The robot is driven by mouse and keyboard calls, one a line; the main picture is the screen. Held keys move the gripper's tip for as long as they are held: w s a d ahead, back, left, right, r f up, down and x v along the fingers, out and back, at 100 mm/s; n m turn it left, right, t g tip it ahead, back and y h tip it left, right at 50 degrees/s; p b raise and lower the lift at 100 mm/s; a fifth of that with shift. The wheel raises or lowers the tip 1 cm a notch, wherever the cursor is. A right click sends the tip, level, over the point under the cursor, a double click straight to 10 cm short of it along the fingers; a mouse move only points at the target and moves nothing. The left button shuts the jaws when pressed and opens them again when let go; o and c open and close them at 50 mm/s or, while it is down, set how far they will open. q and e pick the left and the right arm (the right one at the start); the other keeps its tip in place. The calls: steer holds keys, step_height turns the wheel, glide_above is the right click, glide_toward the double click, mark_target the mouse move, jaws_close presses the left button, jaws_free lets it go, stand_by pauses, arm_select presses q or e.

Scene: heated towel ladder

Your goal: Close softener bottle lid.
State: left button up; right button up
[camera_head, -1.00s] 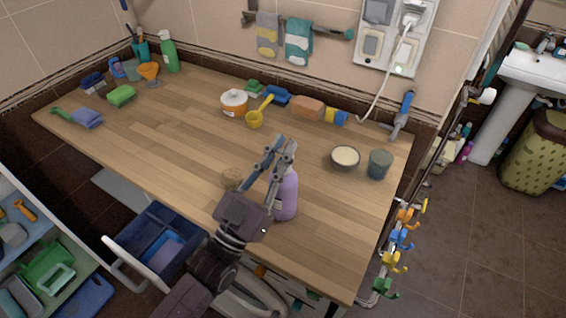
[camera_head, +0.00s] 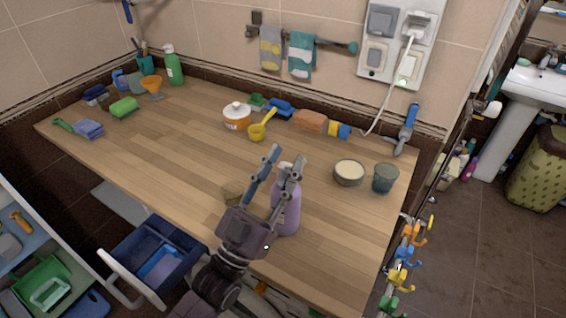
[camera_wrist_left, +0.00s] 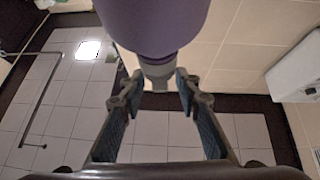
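The lilac softener bottle (camera_head: 287,214) stands upright near the front edge of the wooden tabletop. Its pale top (camera_head: 285,170) shows between the fingers of my left gripper (camera_head: 286,158). In the left wrist view the bottle's purple body (camera_wrist_left: 155,22) fills the top middle. Its greyish neck and lid (camera_wrist_left: 158,70) point down the picture. The two left fingertips (camera_wrist_left: 158,88) stand apart, one on each side of the lid, with visible gaps. Whether the lid is fully closed cannot be told. My right gripper is not in view.
A cream-filled bowl (camera_head: 348,173) and a grey-green cup (camera_head: 385,178) stand to the right. A yellow scoop (camera_head: 262,128) and white-orange pot (camera_head: 237,117) are behind. The middle left of the tabletop (camera_head: 160,155) is clear.

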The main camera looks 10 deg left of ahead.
arm_select(q)
steer(key=shift+s, duration=0.1)
steer(key=v, duration=1.1)
steer(key=shift+s+a+f, duration=0.25)
steer(key=shift+o, duration=0.5)
steer(key=shift+o, duration=0.8)
steer(key=shift+r, duration=0.15)
step_height(320, 180, up, 7)
steer(key=g+y+p, duration=0.3)
steer(key=g+p, duration=0.3)
steer(key=p, duration=0.5)
steer(key=p+x, duration=0.1)
steer(key=x, duration=0.3)
steer(key=p+x, duration=0.1)
steer(key=x, duration=0.2)
steer(key=shift+f+p, duration=0.3)
steer(key=shift+w+d+f, duration=0.1)
steer(key=shift+w+d, duration=0.15)
steer(key=shift+w, duration=0.15)
